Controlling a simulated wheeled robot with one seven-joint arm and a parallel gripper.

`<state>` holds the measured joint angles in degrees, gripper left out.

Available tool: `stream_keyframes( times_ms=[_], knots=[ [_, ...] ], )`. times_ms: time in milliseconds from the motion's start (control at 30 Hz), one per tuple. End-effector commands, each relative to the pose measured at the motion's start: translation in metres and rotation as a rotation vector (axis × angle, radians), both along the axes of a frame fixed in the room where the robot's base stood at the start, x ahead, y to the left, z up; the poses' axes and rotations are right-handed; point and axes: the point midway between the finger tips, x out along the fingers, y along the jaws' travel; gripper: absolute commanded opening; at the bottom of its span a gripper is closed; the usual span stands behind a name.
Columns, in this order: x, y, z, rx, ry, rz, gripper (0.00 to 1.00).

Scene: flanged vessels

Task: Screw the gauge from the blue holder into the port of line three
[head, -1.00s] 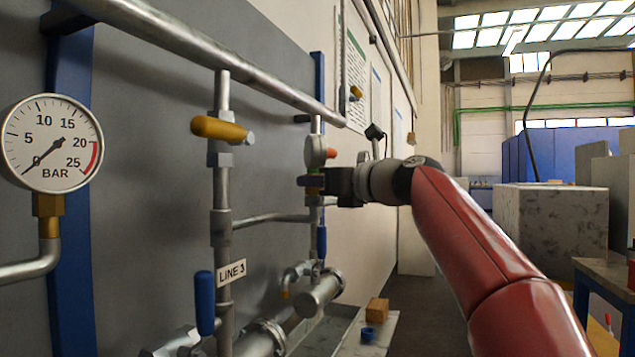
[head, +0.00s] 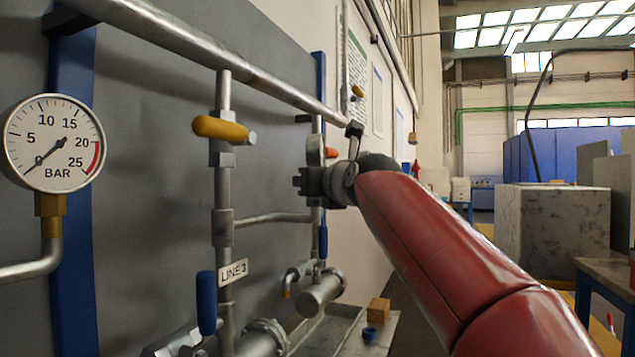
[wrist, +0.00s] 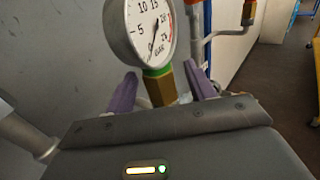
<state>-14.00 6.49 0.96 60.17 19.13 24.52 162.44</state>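The gauge (wrist: 140,28) has a white dial, a green ring and a brass fitting (wrist: 160,88) in the wrist view. In the head view the gauge (head: 313,148) is small, seen nearly edge-on and upright at the end of line three's side branch (head: 272,217). My gripper (wrist: 160,82) has its purple fingers on either side of the brass fitting, with gaps showing, so it looks open around it. In the head view my gripper (head: 303,182) is just below the dial. The port and thread are hidden. The small blue holder (head: 369,334) sits on the bench below.
The LINE 3 pipe (head: 223,185) carries a yellow valve handle (head: 219,129) and a blue lever (head: 205,302). Another gauge (head: 54,143) stands at the left. A wooden block (head: 378,310) is beside the blue holder.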

Motion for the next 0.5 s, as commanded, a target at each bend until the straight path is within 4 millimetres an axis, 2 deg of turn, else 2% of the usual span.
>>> stream_keyframes(
  times_ms=[267,367,500],
  knots=[
    [-0.001,-0.001,-0.001,-0.001,0.002,0.000,0.54],
    [-0.010,-0.004,-0.001,-0.001,0.000,0.000,0.54],
    [-0.033,-0.014,-0.001,-0.001,-0.001,0.000,0.54]
  ],
)
